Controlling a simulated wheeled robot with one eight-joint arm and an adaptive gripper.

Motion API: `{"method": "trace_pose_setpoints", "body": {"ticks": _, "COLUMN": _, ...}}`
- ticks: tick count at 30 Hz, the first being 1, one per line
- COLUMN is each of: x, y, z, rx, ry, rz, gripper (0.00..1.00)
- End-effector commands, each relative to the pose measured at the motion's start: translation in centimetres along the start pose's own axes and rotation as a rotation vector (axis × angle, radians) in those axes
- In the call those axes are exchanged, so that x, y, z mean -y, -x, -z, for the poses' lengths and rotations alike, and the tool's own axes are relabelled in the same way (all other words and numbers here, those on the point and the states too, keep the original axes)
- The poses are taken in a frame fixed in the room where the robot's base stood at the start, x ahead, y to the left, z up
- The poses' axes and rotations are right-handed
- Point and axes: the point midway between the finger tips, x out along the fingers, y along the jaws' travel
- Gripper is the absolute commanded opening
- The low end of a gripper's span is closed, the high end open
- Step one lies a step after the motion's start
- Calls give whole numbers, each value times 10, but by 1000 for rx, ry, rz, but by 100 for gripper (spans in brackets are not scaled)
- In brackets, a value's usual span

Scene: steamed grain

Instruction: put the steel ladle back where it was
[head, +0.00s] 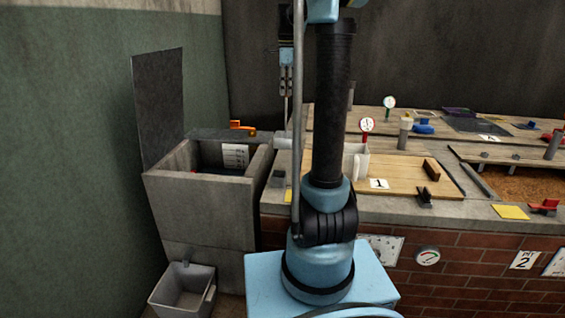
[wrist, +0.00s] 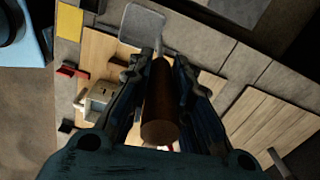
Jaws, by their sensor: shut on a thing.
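My gripper (wrist: 160,62) is shut on the brown, round handle (wrist: 160,105) of the steel ladle, with a dark finger on each side. A grey, square-edged piece, which looks like the ladle's head (wrist: 141,26), shows beyond the fingertips over the counter. In the head view my gripper (head: 286,82) hangs behind a thin upright pole, left of my arm's dark link. A pale grey piece (head: 283,143) below it looks like the same ladle head, partly hidden. I cannot tell whether it touches the counter.
A concrete bin (head: 160,188) with a raised dark lid (head: 158,108) stands left. A grey bucket (head: 183,292) is on the floor.

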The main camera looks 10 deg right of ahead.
Motion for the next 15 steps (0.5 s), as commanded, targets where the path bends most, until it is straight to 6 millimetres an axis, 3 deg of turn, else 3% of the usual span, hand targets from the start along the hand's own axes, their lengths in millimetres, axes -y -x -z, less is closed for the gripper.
{"method": "trace_pose_setpoints", "body": {"ticks": 15, "x": 0, "y": -58, "z": 2, "rx": 0, "ry": -3, "rz": 0, "gripper": 0}}
